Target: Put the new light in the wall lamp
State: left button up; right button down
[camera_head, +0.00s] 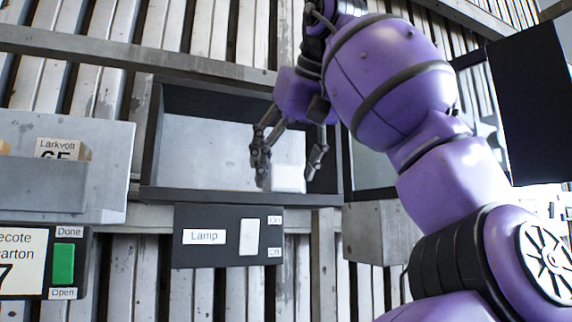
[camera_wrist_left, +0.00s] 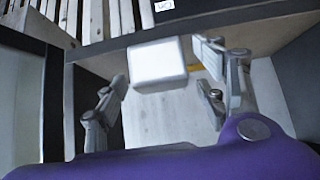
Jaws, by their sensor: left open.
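A dark-framed open box (camera_head: 152,150) with a pale back hangs on the wall above a black panel (camera_head: 190,253) labelled "Lamp", with a white rocker switch marked On at its top; its lower label is hard to read. A white block (camera_head: 288,179) sits at the box's lower right; it also shows in the left wrist view (camera_wrist_left: 158,66). I cannot tell whether it is the light. My left gripper (camera_head: 289,165) is open around or just in front of the block, its fingers apart on either side in the left wrist view (camera_wrist_left: 162,88). My right gripper is not in view.
A grey bin (camera_head: 40,193) at the left holds a carton (camera_head: 65,149) marked "Larkvolt". Below it is a panel (camera_head: 75,232) with a green button, labelled Done and Open. A dark panel (camera_head: 535,100) stands out at the upper right. Wooden slats (camera_head: 130,280) cover the wall.

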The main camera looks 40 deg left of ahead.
pick_arm(q)
jog(key=shift+r, duration=0.15)
jog(key=v, duration=1.2)
